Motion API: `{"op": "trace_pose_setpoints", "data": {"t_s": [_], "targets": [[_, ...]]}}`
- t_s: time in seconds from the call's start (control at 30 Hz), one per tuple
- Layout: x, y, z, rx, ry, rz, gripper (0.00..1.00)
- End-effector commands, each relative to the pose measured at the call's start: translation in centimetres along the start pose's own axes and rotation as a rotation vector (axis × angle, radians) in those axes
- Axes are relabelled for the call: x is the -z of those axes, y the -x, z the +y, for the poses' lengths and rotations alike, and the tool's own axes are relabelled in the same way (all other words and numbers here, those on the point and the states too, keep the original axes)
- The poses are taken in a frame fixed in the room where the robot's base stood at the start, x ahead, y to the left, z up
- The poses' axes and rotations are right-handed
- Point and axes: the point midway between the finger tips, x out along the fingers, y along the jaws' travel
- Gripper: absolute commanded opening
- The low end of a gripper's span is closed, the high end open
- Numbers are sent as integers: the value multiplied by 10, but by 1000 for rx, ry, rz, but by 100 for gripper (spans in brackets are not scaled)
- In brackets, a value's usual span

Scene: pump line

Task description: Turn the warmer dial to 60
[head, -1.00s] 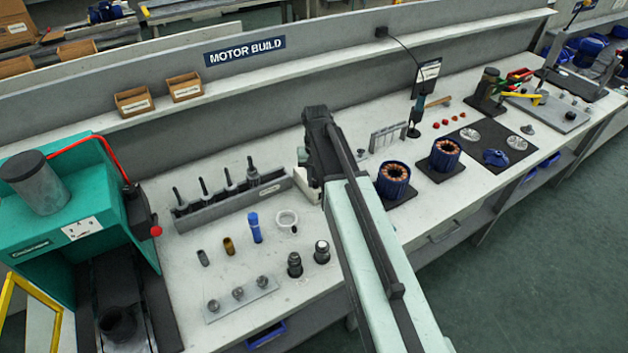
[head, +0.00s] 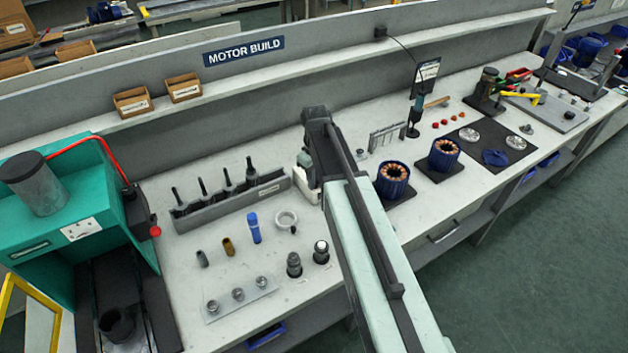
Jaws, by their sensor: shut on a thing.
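A small white unit (head: 307,191), which seems to be the warmer, stands on the bench right of the grey tool rack. My arm covers most of it. Its dial and any scale marks are hidden, so I cannot read the setting. My gripper (head: 313,176) is down at this unit, mostly hidden behind my own arm. Its dark part shows at the unit's edge. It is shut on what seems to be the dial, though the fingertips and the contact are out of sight.
The grey rack (head: 232,201) with upright tools stands close on the left. Copper-wound blue stators (head: 393,181) stand right of my arm. A green press (head: 65,220) fills the left end.

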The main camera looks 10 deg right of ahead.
Motion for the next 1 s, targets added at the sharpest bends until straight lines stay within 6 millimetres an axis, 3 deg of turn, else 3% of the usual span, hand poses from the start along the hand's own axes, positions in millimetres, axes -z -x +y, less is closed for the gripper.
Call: {"op": "trace_pose_setpoints", "data": {"t_s": [0.5, 0.53, 0.6, 1.0], "targets": [[2, 0, -1, 1, 18, 6, 0], [2, 0, -1, 1, 18, 6, 31], [2, 0, -1, 1, 18, 5, 45], [1, 7, -1, 1, 17, 2, 45]]}}
